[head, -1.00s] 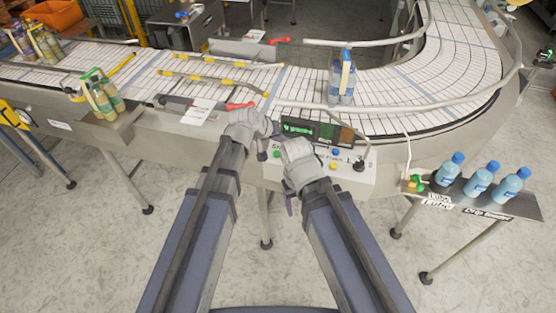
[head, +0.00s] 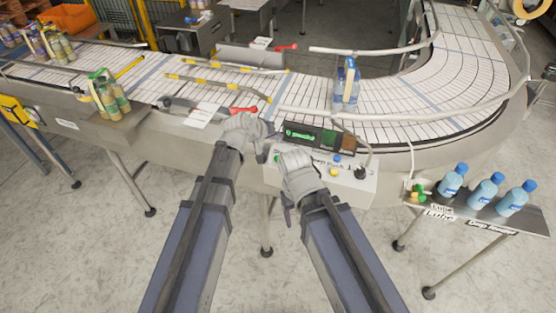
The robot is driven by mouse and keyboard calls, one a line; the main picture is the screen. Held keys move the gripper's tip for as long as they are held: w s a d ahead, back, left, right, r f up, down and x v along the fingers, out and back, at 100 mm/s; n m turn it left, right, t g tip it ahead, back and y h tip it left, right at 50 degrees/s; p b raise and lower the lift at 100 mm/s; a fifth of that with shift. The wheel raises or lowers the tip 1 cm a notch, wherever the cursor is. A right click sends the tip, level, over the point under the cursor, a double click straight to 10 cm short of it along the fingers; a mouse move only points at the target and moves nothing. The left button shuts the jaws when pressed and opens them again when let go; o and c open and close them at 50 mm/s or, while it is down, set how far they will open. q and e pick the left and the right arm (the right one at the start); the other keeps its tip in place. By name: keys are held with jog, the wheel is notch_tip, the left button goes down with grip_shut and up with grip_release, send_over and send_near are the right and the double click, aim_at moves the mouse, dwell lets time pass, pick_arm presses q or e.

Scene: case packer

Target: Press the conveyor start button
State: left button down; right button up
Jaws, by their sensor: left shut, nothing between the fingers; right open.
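The conveyor control panel (head: 350,183) is a pale sloped box on the conveyor's front edge. A blue button (head: 337,158), a yellow button (head: 334,171) and a black knob (head: 360,172) show on it. A display (head: 301,134) with green lettering stands behind. My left gripper (head: 263,153) is shut and empty at the panel's left end. My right gripper (head: 281,163) is open, over the panel's left part. The grippers are close together and cover this part. I cannot clearly make out a green start button or whether a fingertip touches one.
The curved white conveyor (head: 420,88) carries a blue bottle pack (head: 347,84). Several bottle packs stand at its far left, and another pack (head: 109,94) stands on a front ledge. Blue bottles (head: 486,190) stand on a side shelf (head: 470,212) at right. A red-handled lever (head: 244,110) is near my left gripper.

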aim_at(277, 160)
pick_arm(q)
notch_tip(277, 160, down, 7)
jog(key=b, duration=0.6)
jog(key=shift+f+b, duration=0.2)
jog(key=shift+b, duration=0.15)
dwell(1.4)
jog(key=shift+f+b, duration=0.4)
